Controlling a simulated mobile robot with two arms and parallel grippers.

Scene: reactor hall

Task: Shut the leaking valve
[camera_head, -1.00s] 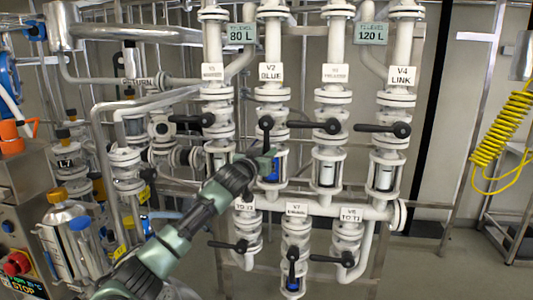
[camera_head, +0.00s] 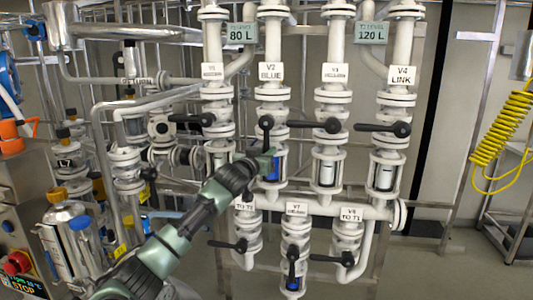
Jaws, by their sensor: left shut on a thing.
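The V2 BLUE valve stands on the second white pipe. Its black lever (camera_head: 266,127) points down, in line with the pipe. My left gripper (camera_head: 266,157) is shut on the lower end of this lever, in front of the V2 sight glass (camera_head: 272,168), which shows blue inside. The fingers partly hide the lever tip and the glass. The levers of V1 (camera_head: 193,120), V3 (camera_head: 315,126) and V4 (camera_head: 384,128) lie roughly crosswise. Below, the V7 lever (camera_head: 292,260) points along its pipe, with blue in its glass. My right gripper is not in view.
The V5 lever (camera_head: 229,245) and V8 lever (camera_head: 333,260) lie crosswise below. Pipes and bottles crowd the left, beside a panel with a red button (camera_head: 17,263). A yellow coiled hose (camera_head: 500,130) hangs at the right. Open floor shows at the lower right.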

